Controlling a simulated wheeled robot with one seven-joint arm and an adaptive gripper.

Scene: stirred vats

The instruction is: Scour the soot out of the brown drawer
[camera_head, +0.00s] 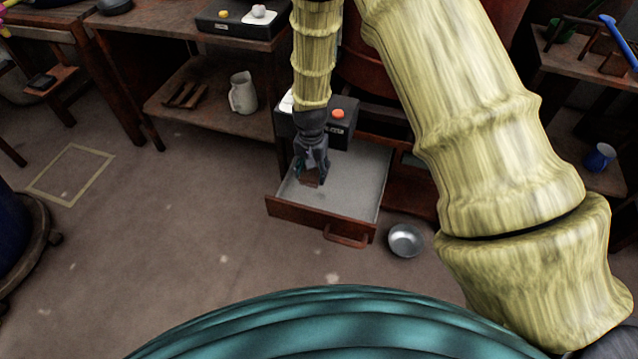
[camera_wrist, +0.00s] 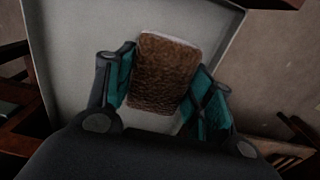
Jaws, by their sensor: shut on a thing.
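The brown drawer (camera_head: 289,212) stands pulled out, with its handle (camera_head: 346,240) at the front. Its floor is pale grey, and I see no clear soot on the parts that show. My gripper (camera_head: 312,178) is inside the drawer opening, over the left part near the front wall. It is shut on a brown rough-textured block (camera_wrist: 163,72), which looks like a scrubber with a paler edge. The block also shows small under the fingers in the head view. I cannot tell whether it touches the drawer floor (camera_wrist: 75,45). The floor under the block and gripper is hidden.
A metal bowl (camera_head: 406,240) sits on the ground right of the drawer. A dark box with an orange-red button (camera_head: 338,114) stands behind the drawer. A shelf with a pale jug (camera_head: 243,93) is at the left, and a blue mug (camera_head: 599,157) at the right. The ground in front is clear.

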